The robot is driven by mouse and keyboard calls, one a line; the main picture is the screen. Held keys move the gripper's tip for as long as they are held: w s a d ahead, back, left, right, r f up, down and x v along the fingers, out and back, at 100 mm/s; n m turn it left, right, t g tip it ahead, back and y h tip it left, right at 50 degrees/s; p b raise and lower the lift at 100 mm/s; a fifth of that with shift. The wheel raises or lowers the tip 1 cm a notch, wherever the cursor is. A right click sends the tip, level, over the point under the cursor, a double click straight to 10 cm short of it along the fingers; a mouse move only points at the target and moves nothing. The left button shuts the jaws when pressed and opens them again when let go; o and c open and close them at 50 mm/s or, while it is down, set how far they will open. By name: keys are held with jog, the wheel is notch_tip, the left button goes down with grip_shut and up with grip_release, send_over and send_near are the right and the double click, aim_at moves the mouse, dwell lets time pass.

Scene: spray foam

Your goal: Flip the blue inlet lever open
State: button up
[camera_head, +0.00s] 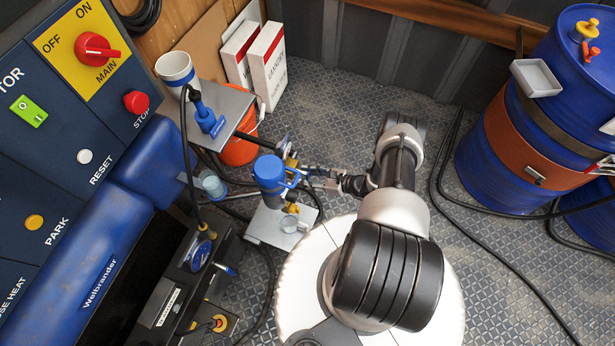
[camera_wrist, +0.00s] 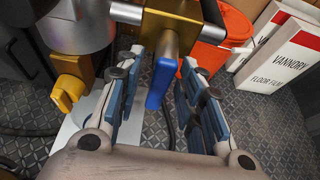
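The blue inlet lever (camera_wrist: 161,84) hangs down from a brass valve block (camera_wrist: 172,27) in the wrist view. My gripper (camera_wrist: 162,62) is open, with one blue-padded finger on each side of the lever. A gap shows on both sides of the lever, so it does not look gripped. In the head view my gripper (camera_head: 322,178) reaches left to the blue-topped unit (camera_head: 269,172) on a small grey plate (camera_head: 275,233). The lever is too small there to make out surely beside the fingers.
A yellow knob (camera_wrist: 68,93) sits left of my fingers. An orange bucket (camera_wrist: 222,52) and white boxes (camera_wrist: 287,62) stand beyond. A control cabinet (camera_head: 75,130) is at left, blue drums (camera_head: 510,170) at right. Cables cross the floor (camera_head: 330,110), which is otherwise open behind my arm.

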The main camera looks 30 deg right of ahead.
jog(key=shift+c, duration=0.5)
grip_shut()
